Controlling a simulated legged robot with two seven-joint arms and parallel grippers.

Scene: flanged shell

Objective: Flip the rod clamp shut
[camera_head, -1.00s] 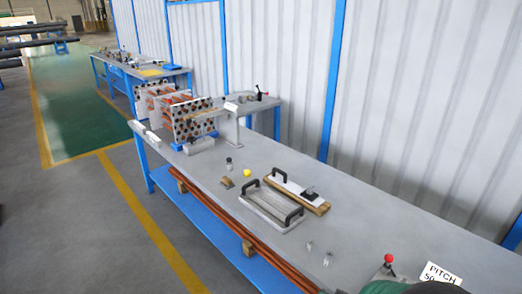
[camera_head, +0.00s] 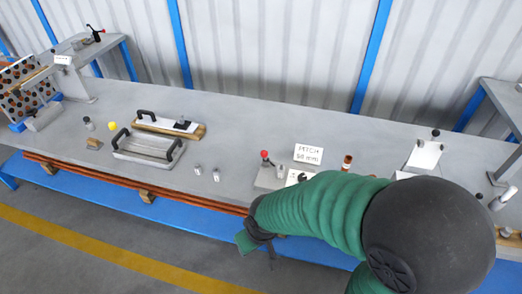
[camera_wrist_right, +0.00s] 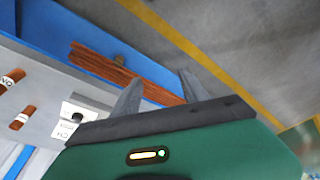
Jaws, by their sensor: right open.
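A lever with a red knob (camera_head: 265,155) stands up from a grey plate (camera_head: 268,178) on the bench, beside the "PITCH 50 mm" card (camera_head: 308,154); it looks like the rod clamp. My arm partly covers the area in front of it, and I cannot make out its jaw. My green right arm crosses in from the right, its end low at the bench's front edge. In the right wrist view my right gripper (camera_wrist_right: 160,78) has its two grey fingers apart with nothing between them. It points toward the bench's front edge and the floor. My left gripper is not in view.
A grey tray with black handles (camera_head: 148,147), a wooden block with a white top (camera_head: 160,124), a yellow piece (camera_head: 112,126) and small metal cylinders (camera_head: 197,169) lie left. Reddish rods (camera_wrist_right: 125,72) lie below the bench front. The bench's back middle is clear.

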